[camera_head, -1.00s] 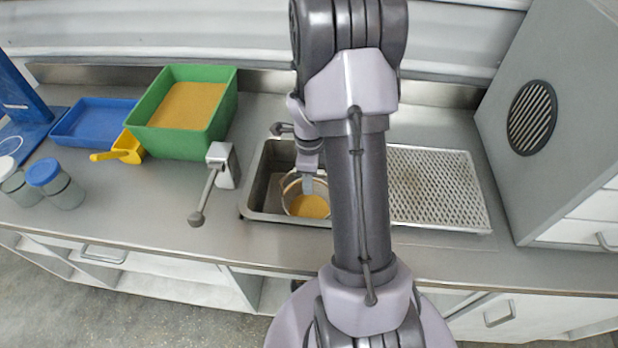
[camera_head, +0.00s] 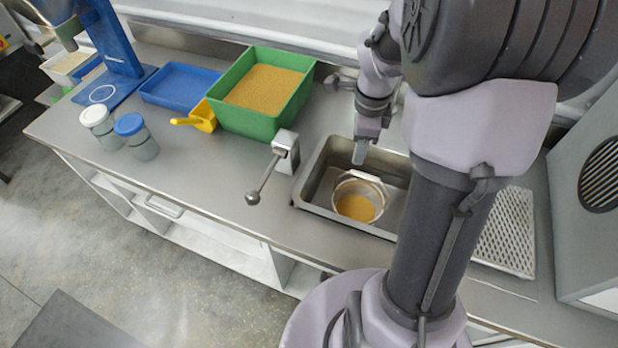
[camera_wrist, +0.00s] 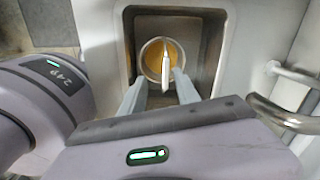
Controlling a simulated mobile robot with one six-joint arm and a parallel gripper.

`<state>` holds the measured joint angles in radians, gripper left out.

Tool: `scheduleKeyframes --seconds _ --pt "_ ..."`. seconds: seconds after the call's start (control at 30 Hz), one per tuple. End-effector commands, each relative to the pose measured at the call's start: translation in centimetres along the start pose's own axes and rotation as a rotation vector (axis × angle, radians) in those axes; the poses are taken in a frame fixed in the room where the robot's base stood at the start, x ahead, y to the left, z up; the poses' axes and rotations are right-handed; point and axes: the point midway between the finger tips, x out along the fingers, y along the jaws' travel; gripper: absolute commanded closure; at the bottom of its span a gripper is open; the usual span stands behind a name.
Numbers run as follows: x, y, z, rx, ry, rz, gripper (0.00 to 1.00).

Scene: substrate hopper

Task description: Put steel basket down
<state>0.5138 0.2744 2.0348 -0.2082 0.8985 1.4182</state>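The steel basket (camera_head: 351,190) sits upright in the sink basin (camera_head: 312,184), with yellow-orange granules in its bottom. Its handle stands up over it. In the wrist view the basket (camera_wrist: 148,63) is a round ring in the basin, and its pale handle (camera_wrist: 166,64) shows nearly edge-on. My gripper (camera_head: 359,152) is above the basket, tips pointing down. In the wrist view my gripper (camera_wrist: 158,88) has its two fingers apart, with the handle beyond and between the tips, and nothing held. The side of the basin behind my arm is hidden in the head view.
A green tub (camera_head: 232,119) of granules, a yellow scoop (camera_head: 203,116), a blue tray (camera_head: 180,89) and two jars (camera_head: 138,138) are further left. A perforated drainboard (camera_head: 506,235) and a grey cabinet (camera_head: 590,215) are on the right.

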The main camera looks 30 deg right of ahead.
Motion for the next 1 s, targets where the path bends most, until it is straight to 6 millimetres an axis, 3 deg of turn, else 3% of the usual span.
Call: scheduleKeyframes --seconds 0.03,0.1,0.2,0.3,0.4,0.53,0.77,0.93,1.0 --pt "-3.2 1.6 2.5 -0.176 -0.022 -0.056 0.62" --pt "-7.5 5.6 6.2 -0.514 -0.054 -0.144 0.62" --pt "-11.8 12.1 9.8 -0.990 -0.079 -0.281 0.62" --pt "-13.9 17.7 11.4 -1.376 -0.081 -0.410 0.62" --pt "-14.6 21.2 11.9 -1.627 -0.070 -0.506 0.62" --pt "-14.8 22.9 12.1 -1.757 -0.059 -0.556 0.62" --pt "-14.7 22.9 12.1 -1.763 -0.057 -0.558 0.62" --pt "-11.0 23.1 11.9 -1.761 -0.057 -0.558 0.62" --pt "-11.5 23.1 12.0 -1.761 -0.057 -0.557 0.62"
